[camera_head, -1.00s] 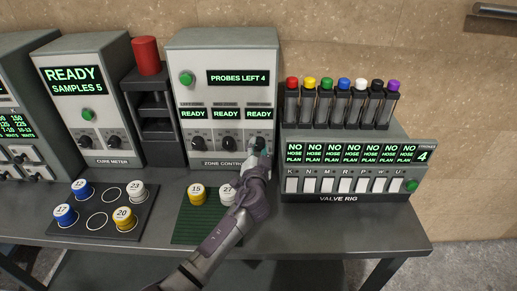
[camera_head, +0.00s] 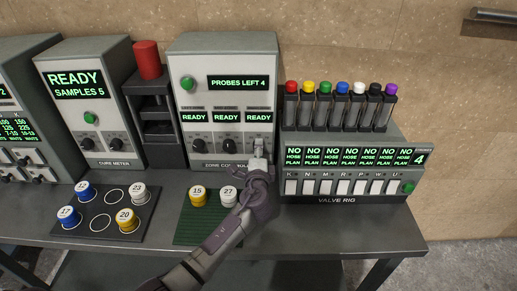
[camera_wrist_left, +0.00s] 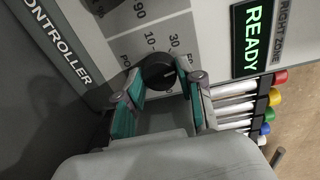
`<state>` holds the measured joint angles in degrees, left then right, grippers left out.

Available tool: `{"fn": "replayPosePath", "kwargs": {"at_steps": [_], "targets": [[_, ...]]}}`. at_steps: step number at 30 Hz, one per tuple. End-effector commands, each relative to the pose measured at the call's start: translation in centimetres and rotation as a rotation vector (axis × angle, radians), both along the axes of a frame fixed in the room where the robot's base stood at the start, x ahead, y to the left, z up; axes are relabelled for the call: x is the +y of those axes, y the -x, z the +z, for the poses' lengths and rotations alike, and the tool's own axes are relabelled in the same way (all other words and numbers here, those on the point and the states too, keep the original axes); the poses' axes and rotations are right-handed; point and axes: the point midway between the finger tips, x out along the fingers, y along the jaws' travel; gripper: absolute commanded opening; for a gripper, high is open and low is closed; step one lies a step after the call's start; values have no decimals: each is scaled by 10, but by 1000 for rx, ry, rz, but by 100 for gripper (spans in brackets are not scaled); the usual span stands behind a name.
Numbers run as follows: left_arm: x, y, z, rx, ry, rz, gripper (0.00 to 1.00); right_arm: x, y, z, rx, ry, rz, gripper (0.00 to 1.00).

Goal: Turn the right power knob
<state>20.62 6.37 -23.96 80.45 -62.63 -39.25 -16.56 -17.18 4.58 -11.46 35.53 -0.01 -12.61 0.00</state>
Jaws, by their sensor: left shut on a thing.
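The zone controller (camera_head: 222,95) is a grey box with three READY displays and a row of black power knobs. The right power knob (camera_wrist_left: 158,72) sits under the right zone's READY display (camera_wrist_left: 252,36). My right gripper is not in view.
The valve rig (camera_head: 345,165) stands close to the right of my left gripper. The cure meter (camera_head: 88,100) and a red-topped press (camera_head: 147,60) stand to the left.

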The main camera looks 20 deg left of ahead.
Motion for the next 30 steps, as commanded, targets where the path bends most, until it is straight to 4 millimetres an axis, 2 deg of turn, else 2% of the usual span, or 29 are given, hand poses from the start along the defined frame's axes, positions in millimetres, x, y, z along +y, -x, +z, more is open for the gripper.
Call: {"fn": "replayPosePath", "kwargs": {"at_steps": [18,30], "targets": [[-1,0,0,163,-560,-2,2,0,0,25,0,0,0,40],[-1,0,-1,239,-824,-2,2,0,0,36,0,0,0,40]]}}
